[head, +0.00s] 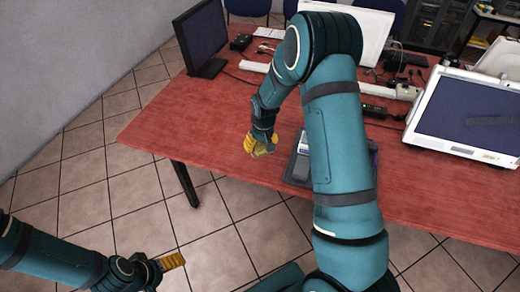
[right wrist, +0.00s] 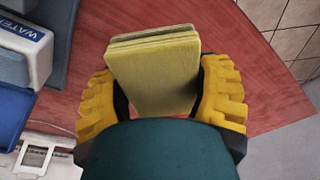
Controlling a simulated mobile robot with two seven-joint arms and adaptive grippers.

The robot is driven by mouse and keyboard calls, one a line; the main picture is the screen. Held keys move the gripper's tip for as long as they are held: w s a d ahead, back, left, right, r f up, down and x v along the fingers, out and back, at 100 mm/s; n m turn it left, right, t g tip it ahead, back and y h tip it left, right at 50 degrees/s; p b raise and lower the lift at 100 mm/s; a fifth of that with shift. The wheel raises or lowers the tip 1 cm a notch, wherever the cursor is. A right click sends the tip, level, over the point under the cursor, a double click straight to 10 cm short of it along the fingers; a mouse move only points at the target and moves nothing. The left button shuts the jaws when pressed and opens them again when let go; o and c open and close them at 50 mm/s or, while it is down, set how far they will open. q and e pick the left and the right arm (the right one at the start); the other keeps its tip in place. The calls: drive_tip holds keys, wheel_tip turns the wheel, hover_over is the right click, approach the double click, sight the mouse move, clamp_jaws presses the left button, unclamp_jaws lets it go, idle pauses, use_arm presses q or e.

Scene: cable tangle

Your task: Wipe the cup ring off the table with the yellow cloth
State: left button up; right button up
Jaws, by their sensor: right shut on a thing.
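The yellow cloth (right wrist: 153,75) is a folded, layered pad between the yellow fingers of my right gripper (right wrist: 160,92) in the right wrist view. My right gripper is shut on it. In the head view my right gripper (head: 260,146) is over the front edge area of the red table (head: 225,125), left of a dark tray. I cannot tell whether the cloth touches the table. No cup ring shows; my arm and the cloth cover parts of the table. My left gripper (head: 172,262) is low at the left, over the floor, away from the table; its opening is unclear.
A dark tray (head: 291,179) lies right of my right gripper, partly behind my arm. A white box marked "WATER" (right wrist: 28,52) and a blue item (right wrist: 12,112) are close by. Monitors (head: 201,38) and cables stand farther back. The table's left part is clear.

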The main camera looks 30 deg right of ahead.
drive_tip(key=shift+d+f, duration=0.2)
drive_tip(key=shift+f, duration=0.05)
